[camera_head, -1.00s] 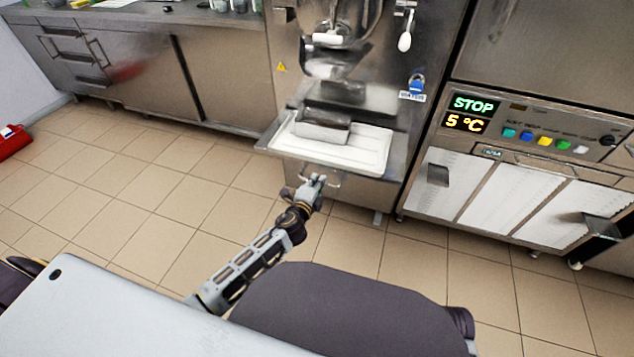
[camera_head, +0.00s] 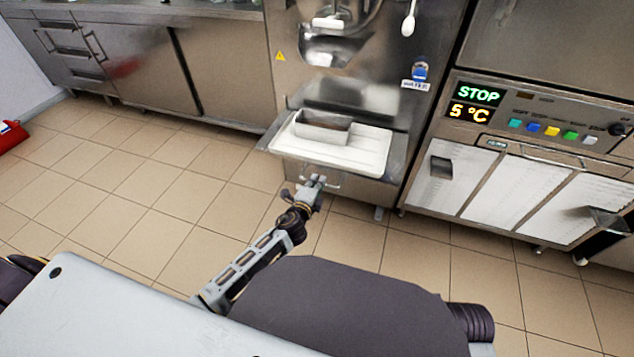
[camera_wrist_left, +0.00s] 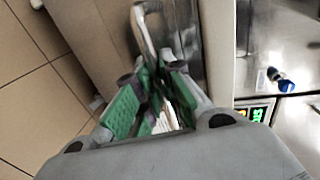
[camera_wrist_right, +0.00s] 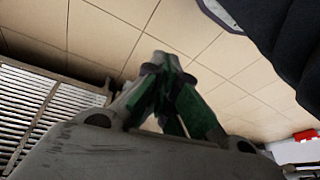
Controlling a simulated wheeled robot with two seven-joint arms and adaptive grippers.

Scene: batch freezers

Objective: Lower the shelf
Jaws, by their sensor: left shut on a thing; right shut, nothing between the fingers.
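The shelf (camera_head: 268,142) is a steel ledge on the front of the batch freezer (camera_head: 285,85). A small metal handle (camera_head: 334,186) sits below the shelf's front edge. My left gripper (camera_head: 318,182) is shut on this handle. In the left wrist view, the pale handle loop (camera_wrist_left: 143,20) extends from between the green-padded fingers (camera_wrist_left: 152,78). My right gripper (camera_wrist_right: 168,68) is shut and empty above the floor, outside the head view.
A cabinet with a STOP display (camera_head: 478,94) and white-panelled doors (camera_head: 500,188) stands right of the freezer. A steel counter (camera_head: 150,65) runs along the back left. A red object (camera_head: 12,137) lies at far left. The tiled floor (camera_head: 150,200) is clear.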

